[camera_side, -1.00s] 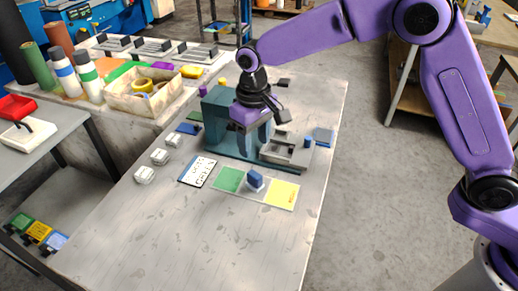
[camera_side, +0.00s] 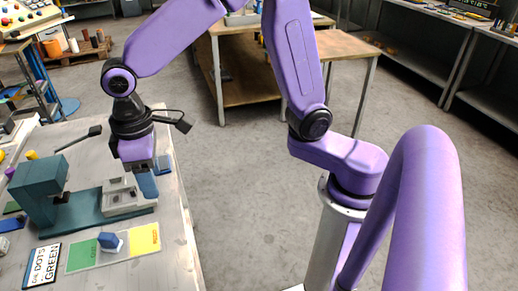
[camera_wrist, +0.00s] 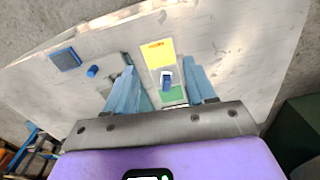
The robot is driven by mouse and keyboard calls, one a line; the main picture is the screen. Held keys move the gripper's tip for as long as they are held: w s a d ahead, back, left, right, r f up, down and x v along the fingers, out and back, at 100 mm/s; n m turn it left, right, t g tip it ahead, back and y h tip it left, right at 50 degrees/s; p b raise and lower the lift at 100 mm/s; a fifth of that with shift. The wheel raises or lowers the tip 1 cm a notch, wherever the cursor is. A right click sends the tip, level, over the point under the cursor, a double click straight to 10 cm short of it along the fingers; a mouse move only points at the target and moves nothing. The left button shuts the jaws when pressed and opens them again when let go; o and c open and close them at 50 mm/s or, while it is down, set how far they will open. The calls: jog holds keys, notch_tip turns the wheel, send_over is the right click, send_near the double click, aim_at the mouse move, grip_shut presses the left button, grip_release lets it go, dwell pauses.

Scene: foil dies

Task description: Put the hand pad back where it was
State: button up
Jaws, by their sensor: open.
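A small blue-handled block with a pale base, which looks like the hand pad (camera_side: 110,241), stands on a board (camera_side: 81,256) between its green and yellow fields. It also shows in the wrist view (camera_wrist: 166,78), between my fingers in the picture but well beyond them. My gripper (camera_side: 148,188) is open and empty, in the air over the right end of the teal press (camera_side: 38,190). Its two blue fingers are spread in the wrist view (camera_wrist: 161,70). A grey stepped block (camera_side: 122,195) sits on the press base beside the gripper.
A card (camera_side: 43,265) reading "DIE DOTS GREEN" lies left of the board. A flat blue square (camera_wrist: 66,59) and a blue cylinder (camera_wrist: 92,71) are at the left in the wrist view.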

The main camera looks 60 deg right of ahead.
jog(key=s+d+n, duration=0.4)
jog(key=s+d, duration=1.3)
jog(key=s, duration=0.2)
jog(key=shift+s+d+f+n, duration=0.2)
jog(key=shift+d+n, duration=0.05)
jog(key=shift+n, duration=0.05)
